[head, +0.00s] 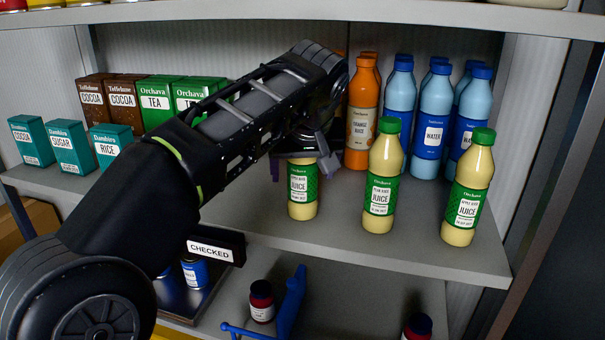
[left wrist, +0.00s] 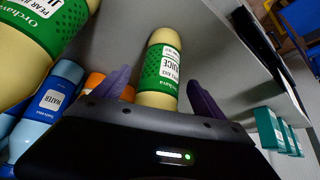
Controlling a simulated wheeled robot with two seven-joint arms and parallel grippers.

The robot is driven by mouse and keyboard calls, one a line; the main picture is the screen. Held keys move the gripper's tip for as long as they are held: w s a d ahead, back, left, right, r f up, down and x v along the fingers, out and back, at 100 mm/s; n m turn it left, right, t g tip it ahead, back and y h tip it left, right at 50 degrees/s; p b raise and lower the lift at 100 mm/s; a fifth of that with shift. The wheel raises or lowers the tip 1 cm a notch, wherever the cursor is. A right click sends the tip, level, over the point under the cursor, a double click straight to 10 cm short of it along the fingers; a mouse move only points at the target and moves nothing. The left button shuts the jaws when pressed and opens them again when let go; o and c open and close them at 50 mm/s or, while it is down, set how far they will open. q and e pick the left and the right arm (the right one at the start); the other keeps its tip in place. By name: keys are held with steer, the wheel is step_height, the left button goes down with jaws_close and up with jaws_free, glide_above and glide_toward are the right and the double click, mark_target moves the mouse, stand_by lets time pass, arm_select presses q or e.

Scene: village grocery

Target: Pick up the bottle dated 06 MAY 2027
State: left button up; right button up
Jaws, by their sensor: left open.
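Three pale yellow juice bottles with green labels stand upright at the front of the shelf: a left one (head: 303,190), a middle one (head: 382,185) with a green cap, and a right one (head: 467,190) with a green cap. The date print is too small to read surely. My left gripper (head: 300,165) is at the left bottle's upper part, hiding its cap. In the left wrist view, its purple open fingers (left wrist: 157,92) stand on either side of this bottle (left wrist: 160,68), with gaps showing. My right gripper is not in view.
An orange juice bottle (head: 361,115) and several blue water bottles (head: 432,115) stand behind. Cocoa, tea, sugar and rice boxes (head: 110,140) are at left. A CHECKED sign (head: 212,250) is at the shelf's front edge, above a lower shelf. Another shelf (head: 440,12) is overhead.

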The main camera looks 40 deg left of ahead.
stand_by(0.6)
arm_select(q)
jaws_close()
stand_by(0.7)
